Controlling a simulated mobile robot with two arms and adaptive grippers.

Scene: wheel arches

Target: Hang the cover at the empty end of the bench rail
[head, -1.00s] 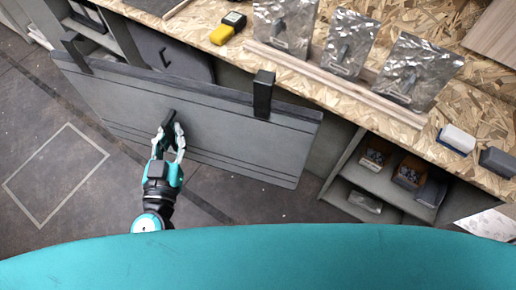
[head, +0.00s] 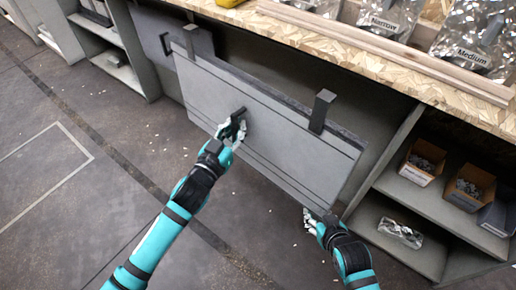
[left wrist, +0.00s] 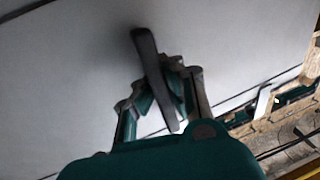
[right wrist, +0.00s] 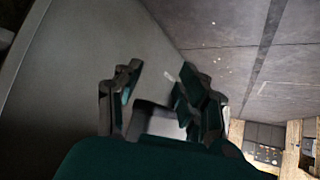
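The cover (head: 260,110) is a flat grey panel in the middle of the head view, with a dark top strip and two black hooks (head: 320,110) standing above it. It is in front of the bench (head: 300,38); whether its hooks touch a rail is hidden. My left gripper (head: 230,130) is shut on the cover's dark handle (head: 238,116); the handle shows between its fingers in the left wrist view (left wrist: 155,75). My right gripper (head: 322,216) is open by the cover's lower right corner. In the right wrist view its fingers (right wrist: 160,105) are apart beside a grey panel; contact is unclear.
A dark panel with a handle (head: 150,32) is behind the cover's left end. Open shelves (head: 430,190) with small boxes stand right, other shelves (head: 118,50) left. Silvery bags (head: 478,42) stand on the bench behind a wooden strip (head: 395,55). The floor at left is clear.

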